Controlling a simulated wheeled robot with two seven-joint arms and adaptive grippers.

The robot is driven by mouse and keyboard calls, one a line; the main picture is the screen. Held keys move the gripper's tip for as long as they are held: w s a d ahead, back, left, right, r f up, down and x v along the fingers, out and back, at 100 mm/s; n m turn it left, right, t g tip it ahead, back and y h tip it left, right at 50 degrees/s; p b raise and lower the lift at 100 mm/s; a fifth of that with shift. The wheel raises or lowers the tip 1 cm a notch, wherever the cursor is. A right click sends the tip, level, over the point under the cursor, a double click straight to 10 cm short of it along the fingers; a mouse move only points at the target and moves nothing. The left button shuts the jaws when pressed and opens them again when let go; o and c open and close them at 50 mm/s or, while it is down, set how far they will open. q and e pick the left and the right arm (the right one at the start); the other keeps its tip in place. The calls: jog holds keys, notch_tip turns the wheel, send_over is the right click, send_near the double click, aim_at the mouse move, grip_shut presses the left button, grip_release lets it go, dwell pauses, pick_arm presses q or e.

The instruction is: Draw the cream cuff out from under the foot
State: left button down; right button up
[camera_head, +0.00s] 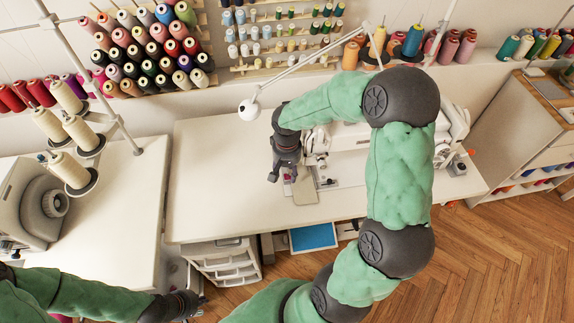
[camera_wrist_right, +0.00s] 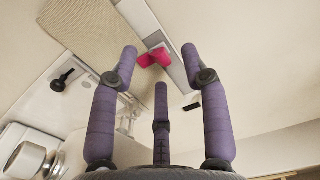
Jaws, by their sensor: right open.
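The cream cuff (camera_head: 305,190) lies flat by the bed of the white sewing machine (camera_head: 345,140), just right of my right gripper. What seems to be its woven cloth (camera_wrist_right: 88,28) fills the upper left of the right wrist view. The presser foot is too small to make out, so I cannot tell how the cuff sits under it. My right gripper (camera_head: 274,178) points down at the machine's left end; in the right wrist view its fingers (camera_wrist_right: 160,58) are spread and empty. My left gripper (camera_head: 196,300) is low beside the table's front left, its fingers unclear.
A small pink-red object (camera_wrist_right: 154,57) shows between my right fingertips, beyond them. A white lamp (camera_head: 249,110) hangs close to my right wrist. The white table (camera_head: 215,200) is clear left of the machine. A serger (camera_head: 45,200) with cream cones stands on the left table.

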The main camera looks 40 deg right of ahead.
jog(key=shift+f, duration=0.65)
jog(key=shift+c, duration=0.3)
grip_shut()
jog(key=shift+w+a, duration=0.1)
jog(key=shift+w+a+b, duration=0.15)
jog(key=shift+w+a, duration=0.1)
jog(key=shift+a, duration=0.25)
jog(key=shift+w+a+b, duration=0.15)
jog(key=shift+w+a, duration=0.1)
jog(key=shift+a, duration=0.2)
jog(key=shift+r, duration=0.1)
jog(key=shift+w+a+r+p, duration=0.1)
jog(key=shift+a+r+p, duration=0.05)
jog(key=shift+r+p, duration=1.8)
jog(key=shift+r, duration=0.25)
